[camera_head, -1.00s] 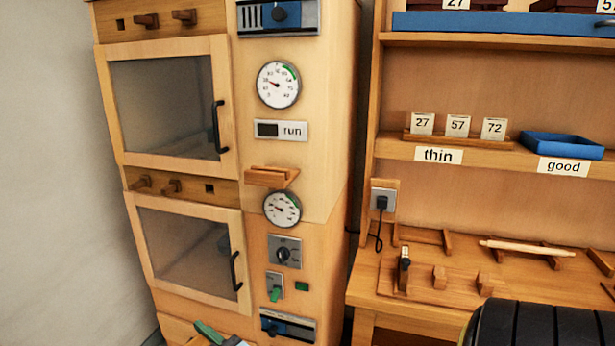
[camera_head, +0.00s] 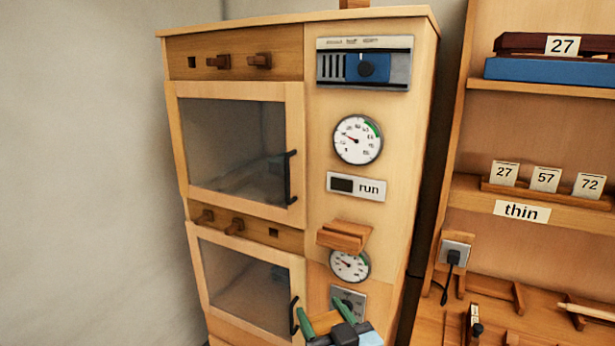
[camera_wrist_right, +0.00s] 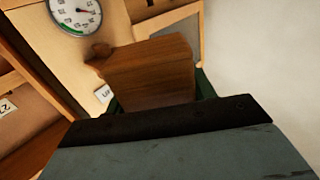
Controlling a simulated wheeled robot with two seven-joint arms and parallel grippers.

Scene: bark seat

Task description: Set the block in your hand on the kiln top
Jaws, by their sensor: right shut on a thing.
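The kiln (camera_head: 290,21) is a tall wooden cabinet with two glazed doors; its top shows as a thin strip near the upper edge of the head view. My right gripper (camera_head: 325,318), with green fingers, is low in front of the kiln, well below its top, by the lower knob. In the head view only a little of the block shows between the fingers. My left gripper is not in view.
A wooden ledge (camera_head: 343,236) juts from the kiln front above my right gripper. Door handles (camera_head: 291,178) stick out at its left. A wooden piece (camera_head: 354,3) shows at the kiln top, cut by the frame. Shelves (camera_head: 530,88) and a bench (camera_head: 430,325) stand at right.

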